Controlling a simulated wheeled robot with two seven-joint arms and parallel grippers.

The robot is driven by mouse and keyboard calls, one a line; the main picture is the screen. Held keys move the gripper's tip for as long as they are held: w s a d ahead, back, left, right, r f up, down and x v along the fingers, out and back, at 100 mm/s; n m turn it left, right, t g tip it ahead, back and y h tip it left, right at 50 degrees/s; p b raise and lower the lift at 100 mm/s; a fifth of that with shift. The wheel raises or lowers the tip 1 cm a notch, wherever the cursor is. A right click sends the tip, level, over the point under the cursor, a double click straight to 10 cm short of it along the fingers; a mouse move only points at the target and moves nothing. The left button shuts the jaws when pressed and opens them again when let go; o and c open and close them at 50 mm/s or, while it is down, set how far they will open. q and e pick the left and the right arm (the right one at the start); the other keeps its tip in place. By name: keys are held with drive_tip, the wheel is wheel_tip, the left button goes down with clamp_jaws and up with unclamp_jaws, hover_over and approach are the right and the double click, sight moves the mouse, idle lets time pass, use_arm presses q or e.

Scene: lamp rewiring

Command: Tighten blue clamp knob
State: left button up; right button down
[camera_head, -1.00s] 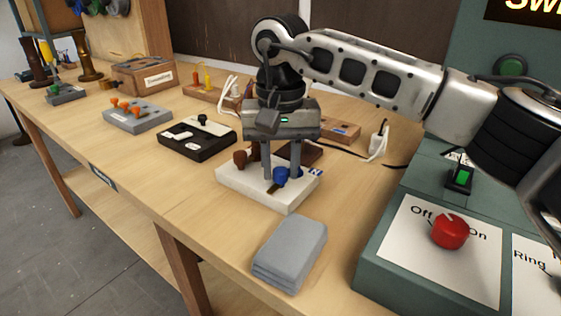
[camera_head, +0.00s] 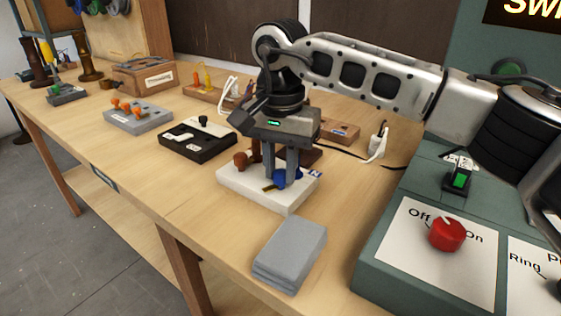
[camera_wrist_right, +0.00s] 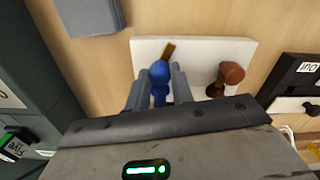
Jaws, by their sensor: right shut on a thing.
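The blue clamp knob (camera_head: 279,178) stands on a white block (camera_head: 240,188) near the middle of the bench. My right gripper (camera_head: 281,176) points down over the block, with its fingers shut on the knob from both sides. In the right wrist view the blue knob (camera_wrist_right: 159,73) shows between the two fingers (camera_wrist_right: 159,88). A small brass-coloured strip (camera_wrist_right: 168,50) sticks out beside the knob. A brown knob (camera_head: 241,159) stands on the same block, clear of the fingers. My left gripper is out of view.
A grey folded cloth or pad (camera_head: 290,252) lies in front of the block. A black switch base (camera_head: 197,140) is to the left. A green console (camera_head: 375,265) with a red dial (camera_head: 447,233) is to the right. A white plug and cord (camera_head: 378,143) lie behind.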

drive_tip(key=m, duration=0.4)
drive_tip(key=shift+w+r+m, duration=0.1)
drive_tip(key=shift+m, duration=0.2)
drive_tip(key=m, duration=0.3)
drive_tip(key=shift+m, duration=0.4)
drive_tip(key=m, duration=1.5)
drive_tip(key=shift+b, duration=0.4)
drive_tip(key=m, duration=0.3)
drive_tip(key=shift+m, duration=0.4)
drive_tip(key=shift+m+b, duration=0.45)
drive_tip(key=shift+m, duration=1.55)
